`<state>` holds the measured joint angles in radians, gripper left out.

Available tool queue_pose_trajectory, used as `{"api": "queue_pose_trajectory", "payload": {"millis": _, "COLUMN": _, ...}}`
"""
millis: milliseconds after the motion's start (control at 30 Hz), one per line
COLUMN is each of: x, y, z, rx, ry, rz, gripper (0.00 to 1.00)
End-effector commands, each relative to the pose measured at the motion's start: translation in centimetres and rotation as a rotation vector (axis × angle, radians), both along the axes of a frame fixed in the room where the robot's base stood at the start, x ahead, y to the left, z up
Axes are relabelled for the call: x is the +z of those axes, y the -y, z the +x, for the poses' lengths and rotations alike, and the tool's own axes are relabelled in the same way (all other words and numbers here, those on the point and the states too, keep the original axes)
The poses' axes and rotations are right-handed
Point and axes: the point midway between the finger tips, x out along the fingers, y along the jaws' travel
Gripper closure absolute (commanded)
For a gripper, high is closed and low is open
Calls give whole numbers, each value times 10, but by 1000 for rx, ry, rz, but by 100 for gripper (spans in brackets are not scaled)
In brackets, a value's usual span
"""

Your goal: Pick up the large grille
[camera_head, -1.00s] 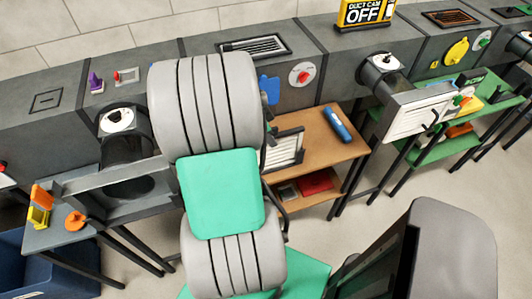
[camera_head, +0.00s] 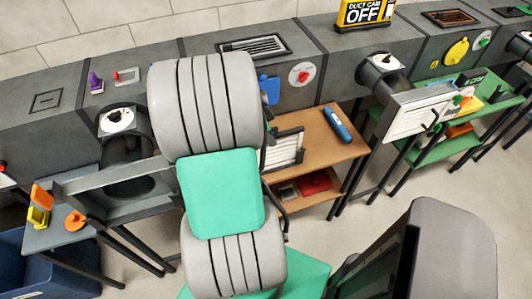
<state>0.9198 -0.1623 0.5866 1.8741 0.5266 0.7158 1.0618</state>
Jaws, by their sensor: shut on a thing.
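A white louvred grille with a dark edge (camera_head: 283,151) shows just right of my arm, in front of the brown shelf; its left part is hidden behind my arm. I cannot tell whether it rests on anything. Another white louvred grille (camera_head: 408,118) stands at the front of the duct collar on the right, with a black handle on its right side. I cannot tell which of the two is the large one. My gripper is hidden behind the large grey and green links of my arm, so its hold does not show.
Grey ducts run along the wall. An open grey housing (camera_head: 122,204) on the left has a bar across its front. A blue tool (camera_head: 337,125) lies on the brown shelf (camera_head: 330,154). A green table (camera_head: 446,150) holds small items.

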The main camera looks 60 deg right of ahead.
Motion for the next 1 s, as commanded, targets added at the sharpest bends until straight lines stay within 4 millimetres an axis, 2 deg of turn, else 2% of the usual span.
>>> {"api": "queue_pose_trajectory", "payload": {"millis": 533, "x": 1, "y": 0, "z": 0, "rx": 0, "ry": 1, "rz": -2, "gripper": 100}}
{"api": "queue_pose_trajectory", "payload": {"millis": 667, "x": 7, "y": 1, "z": 1, "rx": 0, "ry": 2, "rz": -3, "gripper": 100}}
{"api": "queue_pose_trajectory", "payload": {"millis": 867, "x": 36, "y": 1, "z": 1, "rx": 0, "ry": 4, "rz": -5, "gripper": 100}}
{"api": "queue_pose_trajectory", "payload": {"millis": 1000, "x": 69, "y": 1, "z": 1, "rx": 0, "ry": 4, "rz": -5, "gripper": 100}}
